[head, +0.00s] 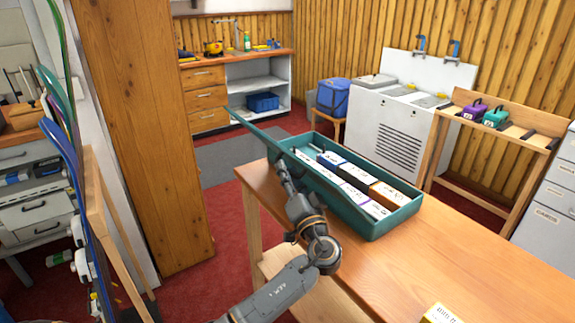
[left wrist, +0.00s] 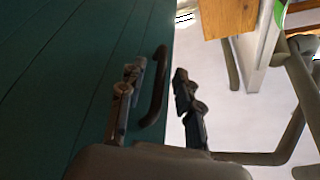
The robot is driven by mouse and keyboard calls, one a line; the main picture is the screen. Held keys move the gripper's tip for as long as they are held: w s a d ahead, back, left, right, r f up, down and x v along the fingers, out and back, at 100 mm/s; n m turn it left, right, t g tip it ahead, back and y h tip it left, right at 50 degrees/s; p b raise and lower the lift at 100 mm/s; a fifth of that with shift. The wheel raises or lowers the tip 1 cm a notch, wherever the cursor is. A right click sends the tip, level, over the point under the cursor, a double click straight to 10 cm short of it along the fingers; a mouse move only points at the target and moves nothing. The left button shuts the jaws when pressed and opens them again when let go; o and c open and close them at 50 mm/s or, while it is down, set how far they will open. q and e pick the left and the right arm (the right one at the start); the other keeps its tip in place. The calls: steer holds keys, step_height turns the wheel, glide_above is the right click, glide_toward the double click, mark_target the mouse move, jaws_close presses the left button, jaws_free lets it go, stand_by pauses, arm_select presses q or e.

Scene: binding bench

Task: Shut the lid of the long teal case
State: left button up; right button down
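The long teal case (head: 385,228) stands on the wooden table with its lid (head: 262,130) open. The lid shows nearly edge-on, tilted up and out to the left. Several white, dark and brown box-like items lie inside. My left gripper (head: 282,168) is at the lid's outer side, partly hard to make out. In the left wrist view, the teal lid (left wrist: 60,80) fills the left side and a dark curved handle (left wrist: 157,88) stands off it. My left gripper's fingers (left wrist: 158,72) are apart, one on each side of the handle, with gaps showing. My right gripper is out of view.
The wooden table (head: 470,250) is mostly clear right of the case; a yellow-and-white label (head: 440,314) lies at its near edge. A tall wooden panel (head: 140,130) stands at left. A rack with purple and green cases (head: 495,117) stands behind at right.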

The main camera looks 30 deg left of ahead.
arm_select(q)
steer(key=shift+x, duration=0.8)
jaws_close()
